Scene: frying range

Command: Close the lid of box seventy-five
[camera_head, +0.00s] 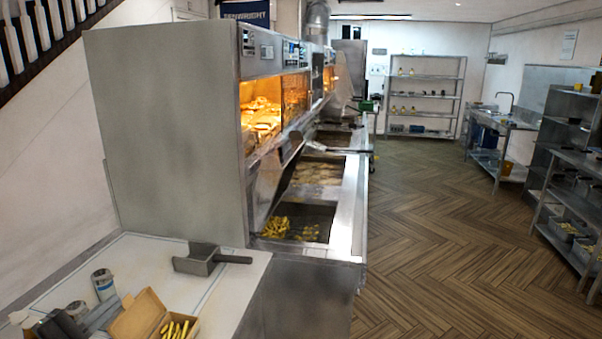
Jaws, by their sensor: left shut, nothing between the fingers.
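A brown cardboard box (192,322) stands on the pale counter at the bottom left, cut off by the lower picture edge. Its lid (137,316) is open, standing up on the left side. Yellow fries (174,330) show inside. No number can be read on the box. My left gripper (98,317) is at the lower left, just left of the lid. It is shut and empty; whether it touches the lid cannot be told. My right gripper is not in view.
Two grey cylinders, one clear can (104,285) and one partly hidden (77,310), stand behind my left gripper. A metal scoop (197,260) lies farther back on the counter (135,262). The frying range (165,130) rises behind; open floor (450,240) lies right.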

